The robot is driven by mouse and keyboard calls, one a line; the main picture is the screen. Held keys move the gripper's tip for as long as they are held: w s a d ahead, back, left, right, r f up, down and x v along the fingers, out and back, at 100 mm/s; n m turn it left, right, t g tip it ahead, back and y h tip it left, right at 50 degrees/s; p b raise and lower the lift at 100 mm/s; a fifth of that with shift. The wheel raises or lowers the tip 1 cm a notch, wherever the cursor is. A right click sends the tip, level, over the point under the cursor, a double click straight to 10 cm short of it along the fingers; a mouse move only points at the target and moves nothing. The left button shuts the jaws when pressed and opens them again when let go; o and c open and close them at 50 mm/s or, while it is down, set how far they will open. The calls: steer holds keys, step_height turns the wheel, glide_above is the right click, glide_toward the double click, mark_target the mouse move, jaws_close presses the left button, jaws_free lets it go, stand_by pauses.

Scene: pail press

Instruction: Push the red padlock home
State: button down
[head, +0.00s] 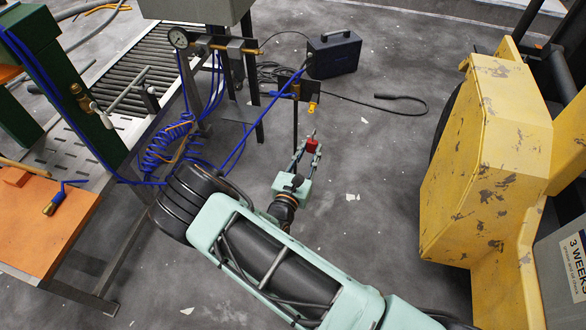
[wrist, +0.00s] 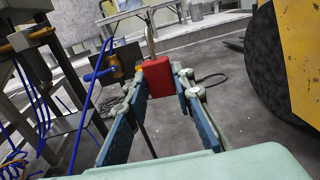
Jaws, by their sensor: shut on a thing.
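The red padlock (head: 312,146) is between the fingertips of my gripper (head: 310,149), which is shut on its body. In the wrist view the padlock (wrist: 158,77) sits upright, with its thin metal shackle pointing up and away from me. The shackle's far end is hard to make out there. A post-mounted valve with a dark plate, brass fittings and a blue lever (head: 298,87) stands just beyond my gripper. In the wrist view this dark valve part (wrist: 112,70) is left of the padlock, and I see no contact between them.
Blue hoses (head: 172,140) coil left of my arm, beside an orange-topped bench (head: 40,222) and a roller conveyor (head: 130,75). A yellow machine (head: 492,150) stands on the right. A dark case (head: 334,53) with a cable lies behind. Floor right of my gripper is open.

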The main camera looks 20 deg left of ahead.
steer(key=s+a+f+n+y, duration=0.1)
steer(key=s+a+f+y, duration=0.1)
steer(key=f, duration=0.4)
steer(key=shift+s+a+n+y, duration=0.4)
steer(key=shift+s+a, duration=0.15)
steer(key=shift+a, duration=0.5)
steer(key=shift+f+b, duration=0.15)
steer(key=shift+b, duration=0.15)
steer(key=w+a+b, duration=0.3)
steer(key=w+b, duration=0.5)
steer(key=w, duration=1.3)
steer(key=shift+w+b, duration=0.35)
steer(key=shift+w, duration=0.05)
steer(key=shift+f, duration=0.2)
steer(key=shift+f+b, duration=1.65)
steer(key=shift+f, duration=0.7)
steer(key=c, duration=1.6)
jaws_free()
steer(key=shift+r, duration=0.1)
steer(key=shift+c, duration=0.3)
